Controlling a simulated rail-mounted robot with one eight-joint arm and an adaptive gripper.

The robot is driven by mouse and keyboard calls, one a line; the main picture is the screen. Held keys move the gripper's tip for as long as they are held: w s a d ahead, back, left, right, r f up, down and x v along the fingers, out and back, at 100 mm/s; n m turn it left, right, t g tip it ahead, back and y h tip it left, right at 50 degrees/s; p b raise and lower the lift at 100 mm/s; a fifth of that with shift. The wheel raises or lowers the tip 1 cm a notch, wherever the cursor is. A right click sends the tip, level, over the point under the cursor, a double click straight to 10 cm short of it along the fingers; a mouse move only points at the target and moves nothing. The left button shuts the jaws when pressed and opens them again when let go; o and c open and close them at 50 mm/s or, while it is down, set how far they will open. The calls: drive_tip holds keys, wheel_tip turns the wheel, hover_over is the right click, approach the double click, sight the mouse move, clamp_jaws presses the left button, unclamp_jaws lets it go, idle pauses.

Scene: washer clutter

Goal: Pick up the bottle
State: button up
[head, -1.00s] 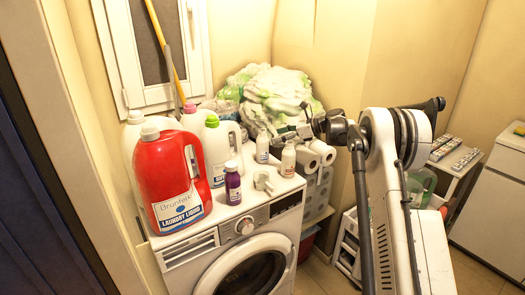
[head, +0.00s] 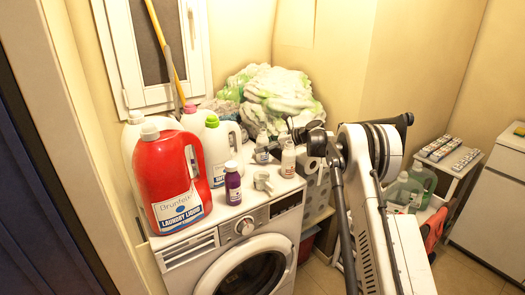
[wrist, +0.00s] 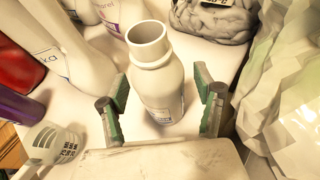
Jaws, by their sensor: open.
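A small white bottle (wrist: 160,85) with an open round mouth stands upright in the wrist view. My gripper (wrist: 161,84) is open, with one green-padded finger on each side of it. Gaps show between the bottle and both fingers. In the head view my gripper (head: 275,143) is beside two small white bottles on the washer, a rear one (head: 262,149) and a front one (head: 288,161). The bottle between the fingers appears to be the rear one.
The washer top (head: 222,217) also carries a red detergent jug (head: 170,180), white jugs (head: 215,150), a purple bottle (head: 233,185) and a cup (head: 262,181). A laundry heap (head: 280,98) lies behind. Paper rolls (head: 318,180) stand right of the washer.

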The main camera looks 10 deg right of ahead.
drive_tip(key=shift+c, duration=0.4)
drive_tip(key=c, duration=1.4)
drive_tip(key=shift+r, duration=0.15)
wheel_tip(320, 180, up, 10)
drive_tip(key=shift+f, duration=0.1)
drive_tip(key=shift+p, duration=0.4)
